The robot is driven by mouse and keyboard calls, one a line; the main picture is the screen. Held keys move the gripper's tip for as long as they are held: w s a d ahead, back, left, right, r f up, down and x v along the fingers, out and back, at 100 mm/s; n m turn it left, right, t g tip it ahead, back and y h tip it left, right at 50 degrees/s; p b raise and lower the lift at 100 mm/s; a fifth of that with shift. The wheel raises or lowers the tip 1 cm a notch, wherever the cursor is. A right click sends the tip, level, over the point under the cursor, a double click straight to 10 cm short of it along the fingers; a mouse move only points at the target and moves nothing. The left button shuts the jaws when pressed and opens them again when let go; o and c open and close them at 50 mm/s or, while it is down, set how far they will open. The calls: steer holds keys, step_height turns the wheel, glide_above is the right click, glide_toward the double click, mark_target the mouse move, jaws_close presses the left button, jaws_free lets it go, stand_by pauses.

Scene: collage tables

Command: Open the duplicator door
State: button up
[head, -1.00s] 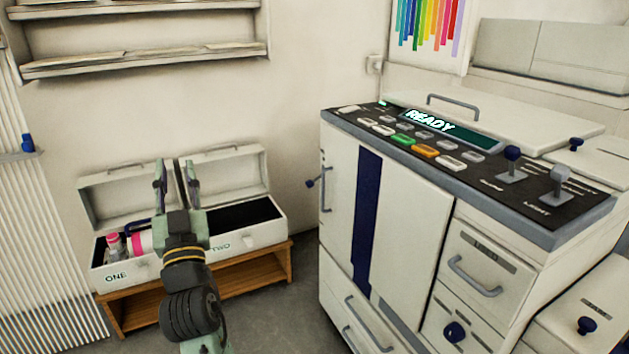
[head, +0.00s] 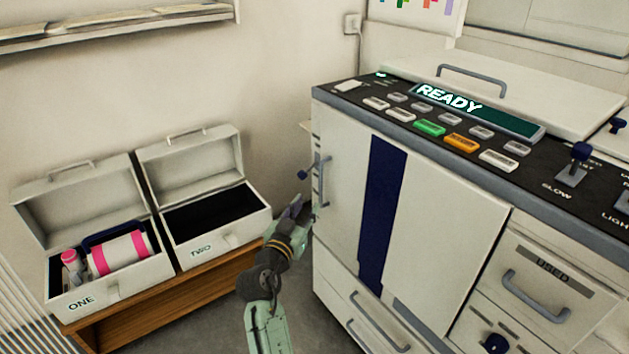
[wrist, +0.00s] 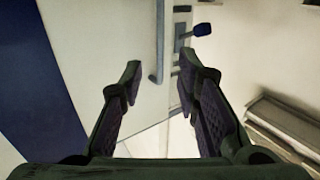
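The duplicator (head: 440,195) is a large white machine with a dark control panel reading READY. Its front door (head: 345,190), white beside a dark blue stripe, looks shut. A vertical grey door handle (head: 323,182) is at the door's left edge. In the wrist view the handle (wrist: 158,45) runs down the door, its lower end showing between my fingertips. My gripper (head: 298,206) is at the machine's left front edge, just below and left of the handle. In the wrist view my gripper (wrist: 160,68) is open with nothing held. I cannot tell whether it touches the handle.
A blue-knobbed lever (head: 304,175) sticks out from the machine's left side, close to my gripper. Two open white cases, ONE (head: 118,290) and TWO (head: 228,245), stand on a low wooden bench (head: 150,312) at left. Case ONE holds a white drum with pink bands and a pink-capped bottle.

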mark_target(320, 184)
steer(key=p+x, duration=0.2)
steer(key=x, duration=0.8)
steer(key=shift+w+d, duration=0.1)
steer(key=shift+d, duration=0.05)
jaws_close()
stand_by(0.5)
